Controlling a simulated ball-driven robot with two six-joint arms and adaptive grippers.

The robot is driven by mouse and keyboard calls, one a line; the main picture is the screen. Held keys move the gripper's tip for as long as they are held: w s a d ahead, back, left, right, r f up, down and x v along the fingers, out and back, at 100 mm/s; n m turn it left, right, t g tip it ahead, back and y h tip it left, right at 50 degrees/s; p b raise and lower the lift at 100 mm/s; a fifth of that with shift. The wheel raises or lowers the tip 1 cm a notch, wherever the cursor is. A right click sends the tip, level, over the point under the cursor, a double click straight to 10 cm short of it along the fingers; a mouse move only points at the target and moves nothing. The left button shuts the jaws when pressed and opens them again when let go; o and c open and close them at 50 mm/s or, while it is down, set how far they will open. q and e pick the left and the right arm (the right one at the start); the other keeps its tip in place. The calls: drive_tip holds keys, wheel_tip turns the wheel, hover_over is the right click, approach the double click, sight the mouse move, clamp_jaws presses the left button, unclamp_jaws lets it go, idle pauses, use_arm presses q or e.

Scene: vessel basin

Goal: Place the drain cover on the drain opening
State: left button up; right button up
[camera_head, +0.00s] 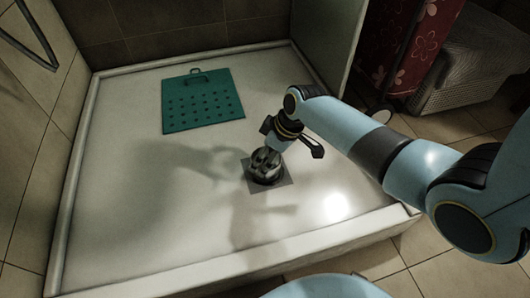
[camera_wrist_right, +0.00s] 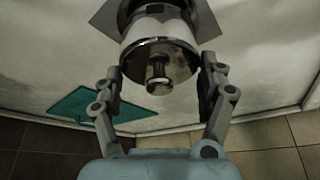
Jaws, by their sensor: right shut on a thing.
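The drain cover (camera_wrist_right: 158,62) is a shiny metal cylinder with a small knob, in the right wrist view. My right gripper (camera_wrist_right: 160,75) is shut on it, one finger on each side. Behind the cover is the grey square plate (camera_wrist_right: 205,20) of the drain. In the head view my right gripper (camera_head: 266,165) points down over the drain plate (camera_head: 284,193) and hides most of it and the cover. The opening itself is hidden; I cannot tell whether the cover touches it. My left gripper is not in view.
The drain lies in a pale shower basin (camera_head: 150,220) with a raised rim. A green mat (camera_head: 203,100) with holes and a handle lies at the back. A white basket (camera_head: 470,75) and red patterned cloth (camera_head: 405,40) are outside, at the right. The basin's left side is clear.

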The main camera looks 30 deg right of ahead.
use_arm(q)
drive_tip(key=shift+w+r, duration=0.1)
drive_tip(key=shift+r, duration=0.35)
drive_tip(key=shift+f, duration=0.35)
use_arm(e)
drive_tip(key=shift+f, duration=0.1)
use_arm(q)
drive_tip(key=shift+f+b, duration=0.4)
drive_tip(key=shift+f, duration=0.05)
use_arm(e)
drive_tip(key=shift+f, duration=0.65)
drive_tip(key=o, duration=1.3)
drive_tip(key=shift+r, duration=0.1)
drive_tip(key=shift+o, duration=0.2)
drive_tip(key=v, duration=1.2)
